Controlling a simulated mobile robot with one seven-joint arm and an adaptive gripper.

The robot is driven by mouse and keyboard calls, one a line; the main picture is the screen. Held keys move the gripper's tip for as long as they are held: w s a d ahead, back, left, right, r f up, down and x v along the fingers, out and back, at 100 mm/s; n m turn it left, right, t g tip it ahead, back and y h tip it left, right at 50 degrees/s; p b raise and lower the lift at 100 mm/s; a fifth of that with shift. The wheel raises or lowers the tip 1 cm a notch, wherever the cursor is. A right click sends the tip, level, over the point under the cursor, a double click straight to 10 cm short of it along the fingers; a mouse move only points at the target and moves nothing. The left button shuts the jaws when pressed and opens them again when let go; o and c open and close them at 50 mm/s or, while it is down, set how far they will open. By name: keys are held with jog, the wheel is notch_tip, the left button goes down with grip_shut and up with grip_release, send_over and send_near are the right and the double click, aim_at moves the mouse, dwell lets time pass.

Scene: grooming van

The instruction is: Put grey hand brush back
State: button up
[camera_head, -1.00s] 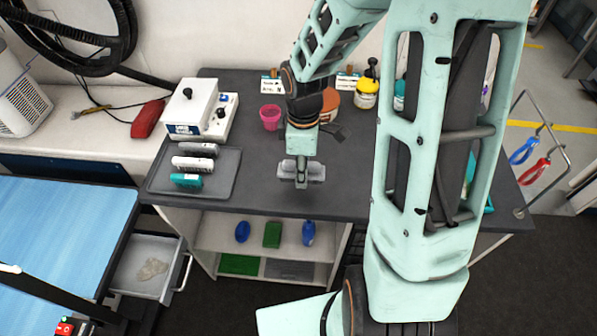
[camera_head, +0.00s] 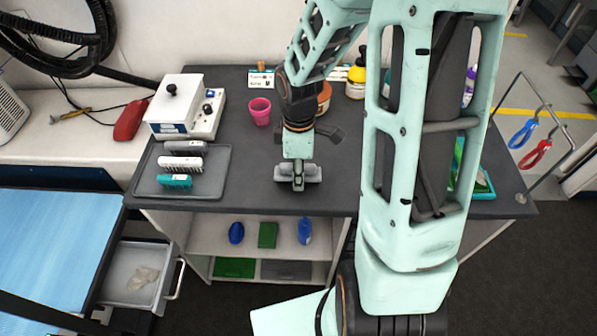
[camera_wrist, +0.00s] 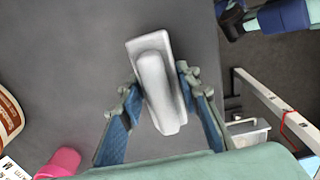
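The grey hand brush (camera_head: 312,173) is over the front part of the dark counter (camera_head: 235,190), below my gripper (camera_head: 297,170). In the wrist view the brush (camera_wrist: 153,80) is a pale grey block with a raised rounded back, tilted slightly. My gripper (camera_wrist: 158,90) has one blue-padded finger at each side of it, and the fingers look closed on it. I cannot tell how far the brush is above the counter. Under the counter, an open shelf (camera_head: 215,248) holds a blue brush (camera_head: 236,233), a green one (camera_head: 267,235) and another blue one (camera_head: 305,231).
A green mat (camera_head: 235,267) and a grey mat (camera_head: 286,270) lie on the lower shelf. A grey tray (camera_head: 218,182) with grooming tools, a white machine (camera_head: 178,105) and a pink cup (camera_head: 260,111) stand on the counter. An open drawer (camera_head: 150,275) juts out at left.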

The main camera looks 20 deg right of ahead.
jog(key=o, duration=0.3)
jog(key=shift+o, duration=0.2)
jog(key=shift+r, duration=0.1)
notch_tip(320, 180, up, 12)
jog(key=shift+r+p, duration=0.1)
jog(key=shift+p, duration=0.7)
